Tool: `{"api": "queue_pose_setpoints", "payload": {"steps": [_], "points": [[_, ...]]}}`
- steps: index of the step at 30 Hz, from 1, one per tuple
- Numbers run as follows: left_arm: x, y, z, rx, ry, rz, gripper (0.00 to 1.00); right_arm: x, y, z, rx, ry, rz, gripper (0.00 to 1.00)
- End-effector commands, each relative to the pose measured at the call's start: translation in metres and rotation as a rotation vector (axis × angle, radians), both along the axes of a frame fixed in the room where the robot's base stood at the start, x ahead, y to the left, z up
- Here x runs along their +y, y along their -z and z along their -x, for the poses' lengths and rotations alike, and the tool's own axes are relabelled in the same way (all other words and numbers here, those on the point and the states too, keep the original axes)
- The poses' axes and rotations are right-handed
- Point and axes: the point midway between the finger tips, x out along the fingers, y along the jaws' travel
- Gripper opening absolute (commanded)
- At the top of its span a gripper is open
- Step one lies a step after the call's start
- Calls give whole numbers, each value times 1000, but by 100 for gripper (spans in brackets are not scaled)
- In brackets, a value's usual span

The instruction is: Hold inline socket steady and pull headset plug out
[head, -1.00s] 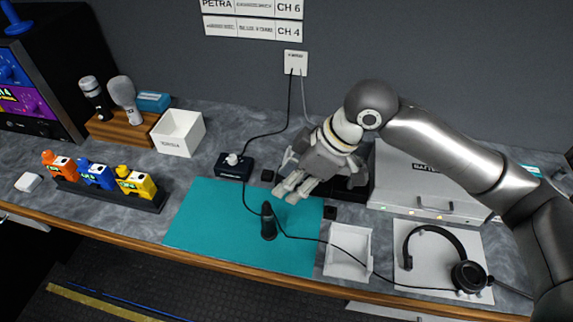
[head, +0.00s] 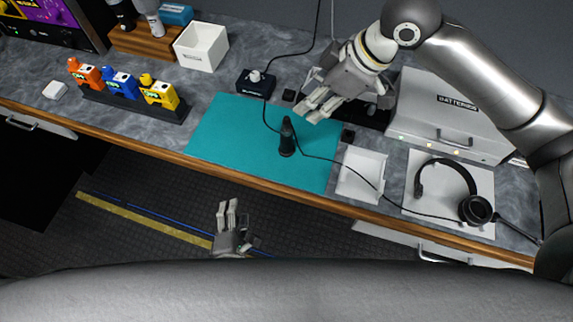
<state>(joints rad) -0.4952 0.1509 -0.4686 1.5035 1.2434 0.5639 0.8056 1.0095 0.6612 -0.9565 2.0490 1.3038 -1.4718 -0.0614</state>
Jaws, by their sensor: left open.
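A black inline socket with the headset plug at it (head: 287,138) stands upright on the teal mat (head: 230,130); where socket ends and plug begins is too small to tell. Thin black cables run from it, one toward the headset (head: 450,180). My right gripper (head: 314,106) is above the mat's right part, just up and right of the socket, apart from it, its fingers parted and empty. My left gripper (head: 228,213) is open and empty, low in front of the counter edge, well away from the socket.
A white tray (head: 351,187) lies right of the mat. A black box (head: 256,84) with a cable is behind it. Coloured packs (head: 122,84) stand in a rack at left. A battery case (head: 440,140) is at right. The mat's left half is clear.

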Motion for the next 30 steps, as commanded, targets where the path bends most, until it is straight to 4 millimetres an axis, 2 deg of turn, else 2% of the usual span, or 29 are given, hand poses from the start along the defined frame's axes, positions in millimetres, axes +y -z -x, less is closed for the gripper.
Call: {"api": "queue_pose_setpoints", "payload": {"steps": [1,3,11,14,16,18,22,27,30], "points": [[2,-17,-1,-24,-79,107,51,0,0,0,0,0,0,36],[5,-35,0,-46,-192,259,51,0,0,0,0,0,0,36],[9,-84,21,-53,-607,825,51,0,0,0,0,0,0,36],[-4,-99,33,-15,-754,1040,51,0,0,0,0,0,0,36],[-28,-117,36,34,-828,1193,51,0,0,0,0,0,0,36],[-61,-140,24,66,-793,1269,51,0,0,0,0,0,0,36],[-103,-177,-4,55,-632,1253,51,0,0,0,0,0,0,36],[-134,-210,-27,10,-479,1194,51,0,0,0,0,0,0,36],[-142,-219,-33,-5,-436,1173,51,0,0,0,0,0,0,36]]}}
